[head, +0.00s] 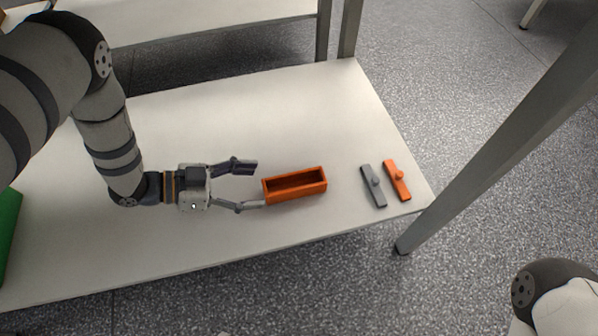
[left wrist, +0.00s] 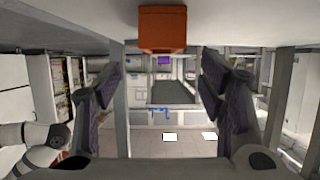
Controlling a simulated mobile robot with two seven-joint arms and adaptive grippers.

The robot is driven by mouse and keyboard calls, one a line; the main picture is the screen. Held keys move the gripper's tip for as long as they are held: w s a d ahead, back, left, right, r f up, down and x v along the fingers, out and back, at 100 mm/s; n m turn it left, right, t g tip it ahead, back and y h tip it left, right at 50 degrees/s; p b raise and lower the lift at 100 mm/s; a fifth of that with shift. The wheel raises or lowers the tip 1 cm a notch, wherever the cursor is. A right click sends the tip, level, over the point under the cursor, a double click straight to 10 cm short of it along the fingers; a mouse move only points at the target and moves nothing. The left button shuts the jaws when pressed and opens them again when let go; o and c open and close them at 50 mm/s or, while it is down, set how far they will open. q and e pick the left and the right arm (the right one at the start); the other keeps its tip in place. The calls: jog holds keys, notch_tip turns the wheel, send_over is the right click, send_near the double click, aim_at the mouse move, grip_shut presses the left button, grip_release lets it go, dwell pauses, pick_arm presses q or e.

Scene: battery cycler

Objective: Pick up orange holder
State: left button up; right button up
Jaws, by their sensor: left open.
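The orange holder (head: 295,196) is an open-topped rectangular box on the white table, near the front edge in the head view. My left gripper (head: 254,186) is open, with its fingers pointing right at the holder's left end. The fingertips are spread to either side of that end, and the near one is close to the holder's front left corner; I cannot tell whether it touches. In the left wrist view the holder (left wrist: 162,30) shows at the top centre, between and beyond the two open fingers. My right gripper is not in view.
A grey clip-like part (head: 373,186) and an orange one (head: 397,180) lie on the white table (head: 240,120) right of the holder. A green object (head: 8,232) is at the left edge. A table post (head: 490,150) rises at the right. The table behind the holder is clear.

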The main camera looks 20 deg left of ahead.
aim_at(297, 182)
pick_arm(q)
jog(key=b+x, duration=0.1)
jog(key=x, duration=0.4)
jog(key=shift+s+d+f+b, duration=0.1)
jog(key=shift+d+b, duration=0.15)
jog(key=shift+b, duration=0.05)
jog(key=x, duration=0.2)
jog(key=b+x, duration=0.2)
jog(key=x, duration=0.1)
jog(key=shift+w+d, duration=0.2)
jog(key=shift+w, duration=0.2)
jog(key=shift+r, duration=0.35)
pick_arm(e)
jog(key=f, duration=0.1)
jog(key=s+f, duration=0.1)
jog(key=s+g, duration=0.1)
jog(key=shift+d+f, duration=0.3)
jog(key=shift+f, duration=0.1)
pick_arm(q)
jog(key=c, duration=1.3)
